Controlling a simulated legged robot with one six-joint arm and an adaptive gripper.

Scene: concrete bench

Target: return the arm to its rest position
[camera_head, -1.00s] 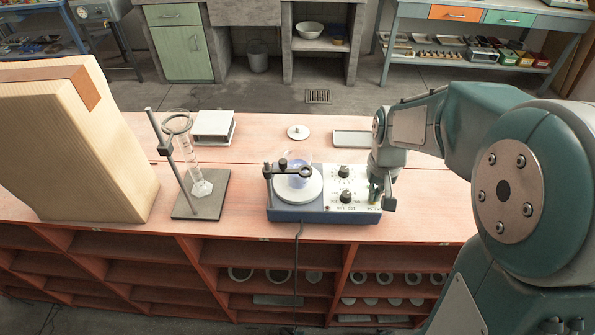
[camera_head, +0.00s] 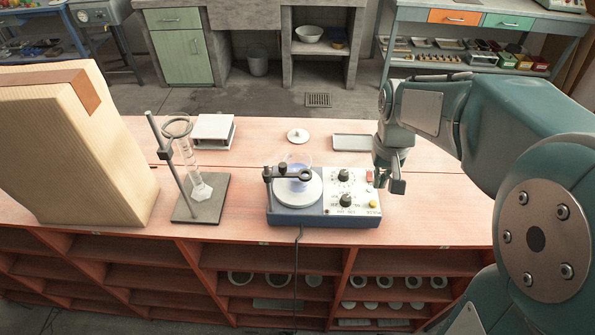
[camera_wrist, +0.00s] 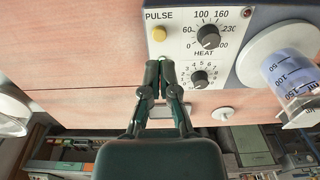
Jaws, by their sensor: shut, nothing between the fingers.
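My gripper (camera_head: 390,184) is at the right edge of the hot plate stirrer (camera_head: 323,205), above the wooden bench (camera_head: 250,150). In the wrist view my gripper (camera_wrist: 160,68) is shut, with its two fingertips together and nothing between them. The stirrer's panel (camera_wrist: 195,45) shows beside the fingertips, with a yellow pulse button (camera_wrist: 159,33) and two black knobs. My arm comes in from the right side of the head view.
A beaker with bluish liquid (camera_head: 296,172) stands on the stirrer's round plate, near a dark clamp. A stand with a glass cylinder (camera_head: 193,170) is to the left. A tall wooden block (camera_head: 75,150) stands far left. A flat grey tray (camera_head: 353,141) lies behind the stirrer.

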